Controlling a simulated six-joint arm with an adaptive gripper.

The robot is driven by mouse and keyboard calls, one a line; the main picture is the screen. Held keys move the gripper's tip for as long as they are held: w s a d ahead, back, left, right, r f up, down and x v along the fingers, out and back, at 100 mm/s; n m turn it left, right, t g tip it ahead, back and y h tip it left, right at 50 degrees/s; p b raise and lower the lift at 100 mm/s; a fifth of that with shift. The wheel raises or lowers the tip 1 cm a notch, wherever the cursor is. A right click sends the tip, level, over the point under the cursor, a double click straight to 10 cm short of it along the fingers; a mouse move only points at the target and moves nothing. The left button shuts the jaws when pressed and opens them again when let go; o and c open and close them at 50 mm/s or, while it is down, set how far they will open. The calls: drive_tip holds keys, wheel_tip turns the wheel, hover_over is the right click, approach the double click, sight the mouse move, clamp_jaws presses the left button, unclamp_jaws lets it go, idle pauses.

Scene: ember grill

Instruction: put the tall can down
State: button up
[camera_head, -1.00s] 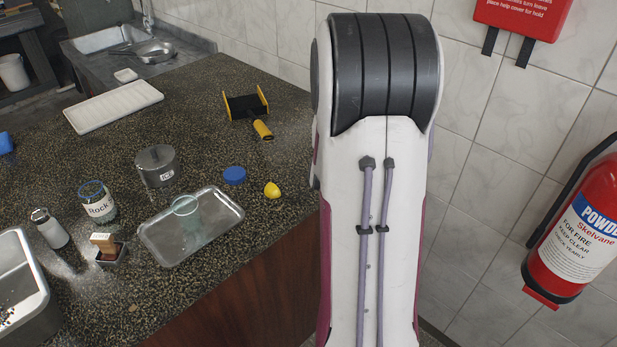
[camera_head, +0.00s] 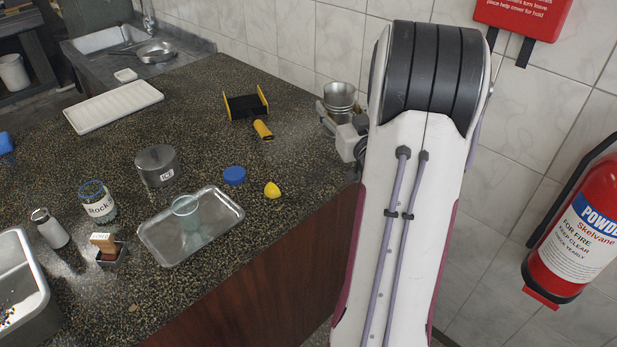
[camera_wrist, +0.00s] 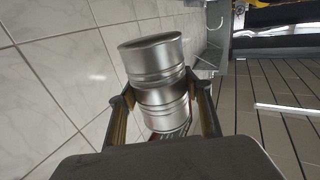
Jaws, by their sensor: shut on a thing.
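The tall can (camera_wrist: 160,80) is a ribbed silver metal cylinder. In the wrist view it sits between the two fingers of my gripper (camera_wrist: 163,103), which is shut on its middle. In the head view the can (camera_head: 340,97) shows at the right end of the counter, just left of my arm. My gripper (camera_head: 335,120) is partly hidden there by my arm. The can looks held near the tiled wall; I cannot tell how high it is above the counter.
Free room lies mid-counter.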

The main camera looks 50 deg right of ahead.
drive_tip(key=w+a+f+n+t+y, duration=0.1)
drive_tip(key=w+a+f+n+y, duration=0.1)
drive_tip(key=a+y, duration=0.3)
drive_tip(key=shift+w+a+f+n+t, duration=0.5)
drive_tip(key=shift+a+n, duration=0.3)
drive_tip(key=shift+a, duration=0.35)
drive_tip(key=shift+r, duration=0.1)
drive_tip(key=shift+f, duration=2.85)
drive_tip(key=shift+f, duration=0.1)
drive_tip(key=shift+f, duration=2)
drive_tip(key=shift+f, duration=0.15)
drive_tip(key=o, duration=1.1)
